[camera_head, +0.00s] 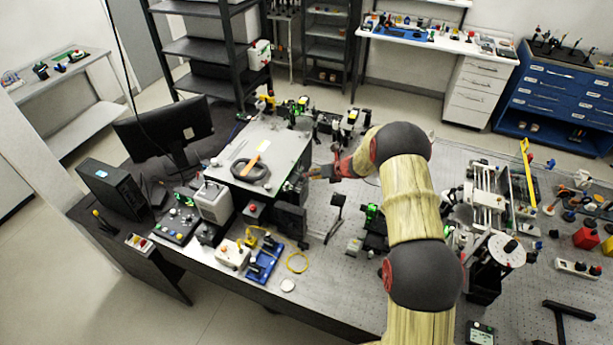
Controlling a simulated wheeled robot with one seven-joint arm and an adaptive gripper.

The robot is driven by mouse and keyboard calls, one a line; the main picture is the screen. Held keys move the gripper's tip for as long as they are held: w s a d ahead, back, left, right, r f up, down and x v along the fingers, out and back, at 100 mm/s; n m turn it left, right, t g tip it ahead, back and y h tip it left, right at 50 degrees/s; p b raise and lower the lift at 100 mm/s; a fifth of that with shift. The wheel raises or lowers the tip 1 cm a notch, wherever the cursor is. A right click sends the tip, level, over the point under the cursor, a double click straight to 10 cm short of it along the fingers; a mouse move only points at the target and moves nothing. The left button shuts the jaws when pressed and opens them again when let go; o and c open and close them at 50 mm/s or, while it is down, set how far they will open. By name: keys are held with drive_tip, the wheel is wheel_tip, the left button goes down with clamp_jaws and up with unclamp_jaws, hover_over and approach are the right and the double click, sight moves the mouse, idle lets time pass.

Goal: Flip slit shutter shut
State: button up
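A grey flat-topped box (283,146), likely the spectrometer, stands on the optical bench (335,265) left of centre. A black coil and an orange strip lie on its top. My gripper (314,174) is at the box's right side, pointing left, with its fingertips close to that side face. Whether it touches is too small to tell. The fingers are small and partly lost among dark parts, so open or shut cannot be read. I cannot make out the slit shutter; small dark parts crowd the box's right side by the gripper.
A monitor (166,131) and a white box (213,203) are to the left. A yellow cable loop (297,262) lies in front. Instruments crowd the bench's right side.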

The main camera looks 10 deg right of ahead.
drive_tip(key=v, duration=0.8)
drive_tip(key=shift+f, duration=0.1)
